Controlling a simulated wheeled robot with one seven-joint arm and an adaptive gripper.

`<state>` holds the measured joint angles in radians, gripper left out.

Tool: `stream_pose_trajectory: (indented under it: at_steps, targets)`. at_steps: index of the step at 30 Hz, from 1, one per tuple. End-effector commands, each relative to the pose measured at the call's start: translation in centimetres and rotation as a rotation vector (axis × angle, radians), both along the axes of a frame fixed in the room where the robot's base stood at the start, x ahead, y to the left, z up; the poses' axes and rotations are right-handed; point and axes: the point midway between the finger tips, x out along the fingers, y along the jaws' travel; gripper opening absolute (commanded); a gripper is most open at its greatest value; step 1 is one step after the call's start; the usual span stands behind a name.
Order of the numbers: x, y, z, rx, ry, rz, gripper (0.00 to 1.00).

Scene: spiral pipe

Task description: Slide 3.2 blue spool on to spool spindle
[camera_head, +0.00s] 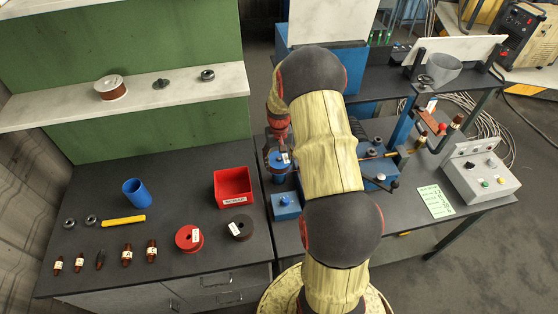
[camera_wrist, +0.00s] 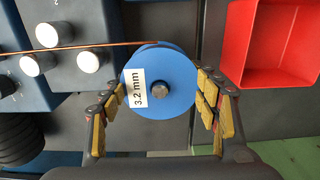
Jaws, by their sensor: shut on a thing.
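The blue spool (camera_wrist: 178,70) with a white "3.2 mm" label is in the middle of the wrist view. My gripper (camera_wrist: 160,98) is shut on it, with yellow-padded fingers at its left and right sides. A grey round spindle end (camera_wrist: 160,91) shows at the spool's centre hole; the rest of the spindle is hidden behind the spool. A copper-coloured wire (camera_wrist: 90,45) runs left from the spool's upper edge. In the head view the blue spool (camera_head: 277,162) is left of my arm, at the left edge of the machine table, with my gripper (camera_head: 278,148) over it.
A red bin (camera_head: 233,187) stands left of the spool. A red spool (camera_head: 188,238) and a dark spool (camera_head: 240,228) lie on the left bench. A blue block (camera_head: 286,207) is just in front of the held spool. A control box (camera_head: 480,172) stands at right.

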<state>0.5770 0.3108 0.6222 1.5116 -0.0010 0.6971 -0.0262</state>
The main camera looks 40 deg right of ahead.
Motion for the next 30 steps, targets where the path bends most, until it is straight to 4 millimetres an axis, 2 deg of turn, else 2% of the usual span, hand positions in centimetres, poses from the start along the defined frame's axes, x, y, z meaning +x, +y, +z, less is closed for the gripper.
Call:
stream_pose_trajectory:
  at_steps: [2,3,13,23,26,30]
  targets:
    - [0.1,-0.1,-0.1,-0.002,-0.003,0.0,0.07]
    - [0.1,-0.1,0.0,-0.002,-0.003,0.0,0.63]
    - [0.1,0.0,-0.1,-0.001,-0.001,0.0,0.82]
    - [-0.1,0.0,-0.1,0.001,0.002,0.0,0.82]
    - [0.0,0.0,0.6,-0.001,-0.001,0.0,0.82]
    - [0.1,-0.1,2.7,-0.002,-0.003,0.0,0.82]
